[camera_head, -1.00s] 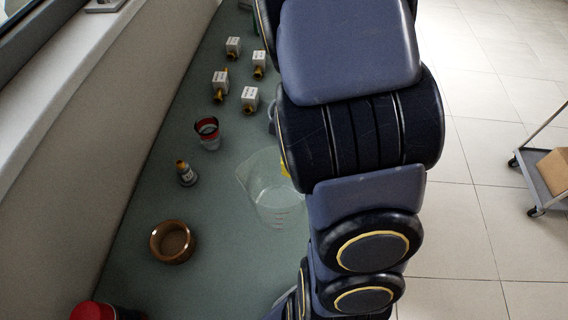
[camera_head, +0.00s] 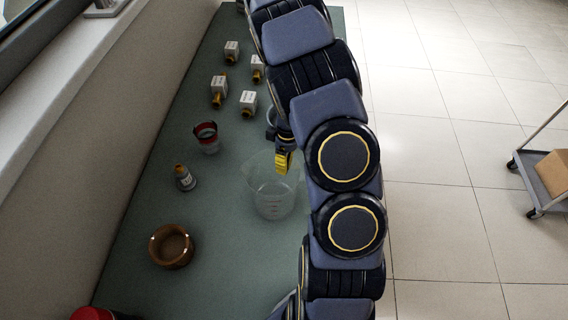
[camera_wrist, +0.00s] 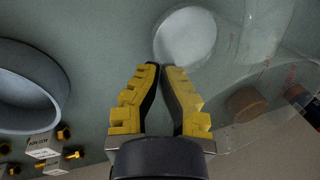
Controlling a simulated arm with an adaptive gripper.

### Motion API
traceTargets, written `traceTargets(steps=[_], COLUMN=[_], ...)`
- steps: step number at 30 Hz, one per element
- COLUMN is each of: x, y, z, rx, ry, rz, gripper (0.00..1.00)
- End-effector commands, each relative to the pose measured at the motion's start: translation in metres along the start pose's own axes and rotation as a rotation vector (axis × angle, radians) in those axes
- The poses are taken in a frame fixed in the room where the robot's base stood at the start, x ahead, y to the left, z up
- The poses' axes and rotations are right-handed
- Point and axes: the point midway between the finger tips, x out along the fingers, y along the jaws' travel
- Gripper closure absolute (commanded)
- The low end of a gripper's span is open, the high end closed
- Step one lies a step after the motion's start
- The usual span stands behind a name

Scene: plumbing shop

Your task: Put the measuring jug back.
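The measuring jug (camera_head: 272,200) is clear, with red graduation marks, and appears upright over the green bench in the head view. My gripper (camera_head: 283,162) points down at its far rim. In the wrist view the jug's transparent wall (camera_wrist: 275,65) fills the upper right. The yellow fingers of my gripper (camera_wrist: 160,70) converge there, tips almost together, and look shut on the thin wall of the jug. The exact contact is hard to see through the clear material. A pale round disc (camera_wrist: 185,37) shows beyond the fingertips; I cannot tell if it is the jug's base.
Left of the jug stand a small bottle (camera_head: 185,178), a red-rimmed cup (camera_head: 207,138) and a brown ring-shaped bowl (camera_head: 172,246). Several white-boxed brass valves (camera_head: 219,88) are farther back. A grey round vessel (camera_wrist: 30,88) is close by. Green bench (camera_head: 225,265) in front is clear.

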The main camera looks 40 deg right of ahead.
Motion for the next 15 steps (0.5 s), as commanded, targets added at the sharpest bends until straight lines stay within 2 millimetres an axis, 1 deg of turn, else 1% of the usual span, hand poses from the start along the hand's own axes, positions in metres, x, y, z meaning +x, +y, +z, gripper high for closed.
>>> traceTargets(steps=[1,7,11,12,14,15], x=[0.0025,0.0017,0.0047,0.0045,0.0043,0.0043], y=[0.0002,0.0004,0.0007,0.0008,0.0009,0.0009], z=[0.0000,-0.0002,-0.0002,-0.0001,-0.0001,-0.0001], rx=[0.000,0.000,0.000,0.000,0.000,0.000], ry=[0.000,0.001,0.000,0.000,0.000,0.000], rz=[-0.001,0.001,-0.001,0.000,0.001,0.001], gripper=[1.00,1.00,1.00,0.91,0.66,0.66])
